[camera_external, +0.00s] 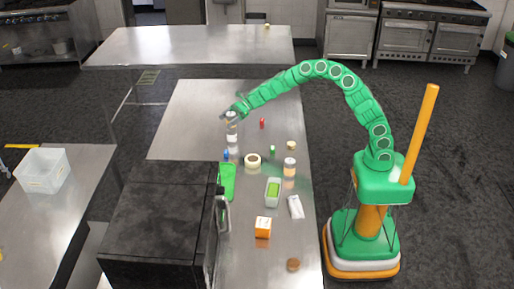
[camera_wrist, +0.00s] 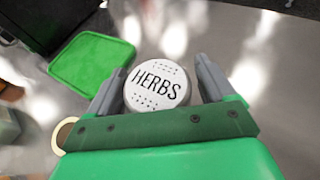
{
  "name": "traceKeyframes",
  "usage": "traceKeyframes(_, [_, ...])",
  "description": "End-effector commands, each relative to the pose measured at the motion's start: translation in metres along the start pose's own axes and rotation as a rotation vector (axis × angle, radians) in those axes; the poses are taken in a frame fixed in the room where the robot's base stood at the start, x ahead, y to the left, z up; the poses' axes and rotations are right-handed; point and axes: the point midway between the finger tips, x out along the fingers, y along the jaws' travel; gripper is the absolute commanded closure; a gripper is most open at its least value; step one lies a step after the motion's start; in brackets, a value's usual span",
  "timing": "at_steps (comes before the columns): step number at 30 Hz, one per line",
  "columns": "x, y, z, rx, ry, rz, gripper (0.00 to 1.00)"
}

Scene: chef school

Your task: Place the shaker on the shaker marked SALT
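A shaker with a white, perforated lid reading HERBS (camera_wrist: 157,86) is between the two grey fingers of my gripper (camera_wrist: 161,68) in the wrist view. The left finger is close against the lid; a narrow gap shows at the right finger. In the external view my gripper (camera_external: 234,111) is at the top of this shaker (camera_external: 231,119). It is upright, directly above another shaker (camera_external: 232,137) on the table; I cannot tell whether they touch. The lower one's label is unreadable, so SALT cannot be confirmed, and it is hidden in the wrist view.
Another shaker (camera_external: 289,168) stands right of a tape roll (camera_external: 252,160). A green board (camera_external: 227,182), a container (camera_external: 273,192) and an orange box (camera_external: 263,227) are nearer the camera, beside a black oven (camera_external: 160,225). Small red (camera_external: 262,123) and blue items lie nearby. The table's far end is clear.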

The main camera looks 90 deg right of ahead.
Motion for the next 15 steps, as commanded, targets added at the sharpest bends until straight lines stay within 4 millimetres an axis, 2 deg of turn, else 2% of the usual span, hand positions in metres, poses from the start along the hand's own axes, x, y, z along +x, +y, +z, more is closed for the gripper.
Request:
traceKeyframes(11, [-0.002,0.0,0.003,0.0,0.0,-0.001,0.14])
traceKeyframes(15, [-0.014,-0.001,0.002,0.002,-0.001,-0.001,0.14])
